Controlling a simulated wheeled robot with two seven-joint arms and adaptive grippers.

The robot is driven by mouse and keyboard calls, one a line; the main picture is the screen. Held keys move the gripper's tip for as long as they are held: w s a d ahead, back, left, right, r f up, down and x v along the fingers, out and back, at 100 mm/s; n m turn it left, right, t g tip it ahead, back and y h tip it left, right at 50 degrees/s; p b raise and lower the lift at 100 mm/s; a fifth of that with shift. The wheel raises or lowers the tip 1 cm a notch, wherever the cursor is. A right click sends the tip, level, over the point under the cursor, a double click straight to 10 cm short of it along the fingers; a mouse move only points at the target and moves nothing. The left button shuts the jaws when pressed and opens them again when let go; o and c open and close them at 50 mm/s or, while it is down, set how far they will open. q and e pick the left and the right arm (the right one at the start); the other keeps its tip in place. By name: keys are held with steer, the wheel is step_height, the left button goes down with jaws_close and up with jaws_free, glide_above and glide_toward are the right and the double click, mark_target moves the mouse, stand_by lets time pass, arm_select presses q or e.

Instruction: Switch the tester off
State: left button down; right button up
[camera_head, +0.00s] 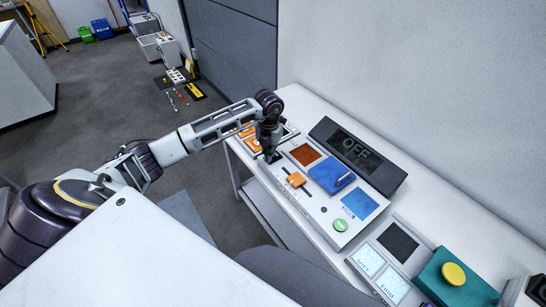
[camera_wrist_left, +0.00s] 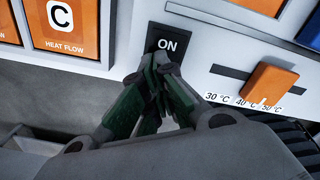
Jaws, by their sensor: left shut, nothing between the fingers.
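The tester (camera_head: 318,207) is a white panel on the table, with a dark display (camera_head: 357,150) behind it reading "OFF". In the left wrist view a black switch (camera_wrist_left: 172,41) marked "ON" is set in the white panel. My left gripper (camera_head: 272,157) points down at the panel's left end. In the left wrist view its fingers (camera_wrist_left: 158,64) are shut and empty, with the tips at the lower edge of the switch and hiding its lower part. I cannot tell whether they touch it. My right gripper is out of view.
An orange slider (camera_head: 296,179) with temperature marks, a blue block (camera_head: 331,174) and a green button (camera_head: 340,225) are on the panel. Orange cards, one marked "HEAT FLOW" (camera_wrist_left: 65,25), lie to the left. A yellow button (camera_head: 453,274) on a teal box stands at right.

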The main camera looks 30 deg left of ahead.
arm_select(q)
steer(key=shift+f, duration=0.1)
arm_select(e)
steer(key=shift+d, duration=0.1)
arm_select(q)
steer(key=shift+r, duration=0.3)
steer(key=shift+r+p, duration=0.6)
steer(key=shift+r, duration=0.1)
steer(key=shift+r+p, duration=0.5)
steer(key=shift+r, duration=0.5)
steer(key=shift+r+p, duration=0.95)
steer(key=shift+r, duration=0.55)
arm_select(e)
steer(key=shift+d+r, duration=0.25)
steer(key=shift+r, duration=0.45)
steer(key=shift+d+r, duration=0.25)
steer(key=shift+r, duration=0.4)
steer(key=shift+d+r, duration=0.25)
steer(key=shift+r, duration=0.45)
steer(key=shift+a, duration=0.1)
